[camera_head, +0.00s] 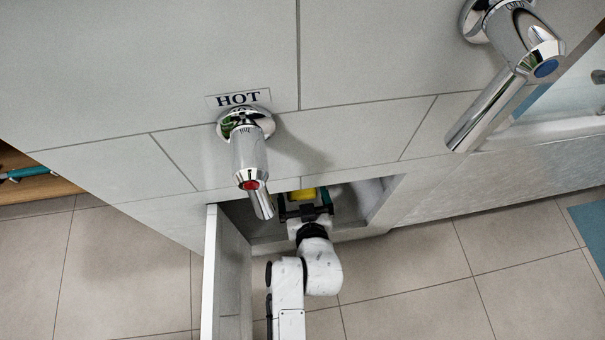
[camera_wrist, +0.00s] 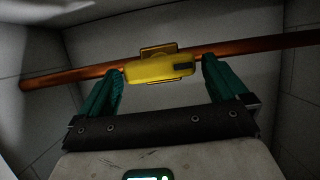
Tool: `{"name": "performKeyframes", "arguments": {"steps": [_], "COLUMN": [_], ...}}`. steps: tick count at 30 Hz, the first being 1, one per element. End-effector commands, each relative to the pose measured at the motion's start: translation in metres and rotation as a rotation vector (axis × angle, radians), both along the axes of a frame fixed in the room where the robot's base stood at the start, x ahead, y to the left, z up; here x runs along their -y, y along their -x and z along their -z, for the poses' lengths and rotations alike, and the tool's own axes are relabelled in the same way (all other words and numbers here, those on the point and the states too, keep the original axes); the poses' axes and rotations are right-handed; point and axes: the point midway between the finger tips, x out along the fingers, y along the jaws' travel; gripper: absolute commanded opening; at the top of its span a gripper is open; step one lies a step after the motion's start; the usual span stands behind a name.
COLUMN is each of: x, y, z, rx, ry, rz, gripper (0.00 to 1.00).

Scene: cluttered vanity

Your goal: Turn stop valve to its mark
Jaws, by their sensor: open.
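The stop valve shows in the wrist view as a yellow lever (camera_wrist: 145,70) with a dark patch near its right end. It lies nearly in line with a copper pipe (camera_wrist: 60,78), with a brassy plate (camera_wrist: 158,50) behind it. In the head view a bit of the yellow lever (camera_head: 302,194) shows inside the cabinet opening. My gripper (camera_wrist: 162,68) is open, with one green finger near each end of the lever; whether they touch it I cannot tell. It also shows in the head view (camera_head: 306,211). I cannot make out a separate target mark.
The recess has grey walls (camera_wrist: 235,25) close around the pipe. An open cabinet door (camera_head: 212,275) stands left of my arm. Above are a tap (camera_head: 248,160) under a HOT sign (camera_head: 238,98) and a blue-capped tap (camera_head: 510,65).

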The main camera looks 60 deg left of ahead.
Motion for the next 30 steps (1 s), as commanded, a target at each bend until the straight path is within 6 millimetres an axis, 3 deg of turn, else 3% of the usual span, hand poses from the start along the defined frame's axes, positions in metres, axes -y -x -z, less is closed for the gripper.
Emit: {"name": "performKeyframes", "arguments": {"steps": [12, 26, 30], "x": [-0.0074, -0.0072, -0.0070], "y": [-0.0017, -0.0018, -0.0019], "z": [0.0027, 0.0028, 0.0028], "rx": [0.000, 0.000, -0.003], "ry": [0.000, 0.000, -0.001], "rz": [-0.001, 0.000, 0.000], "gripper": [1.00, 0.56, 0.54]}}
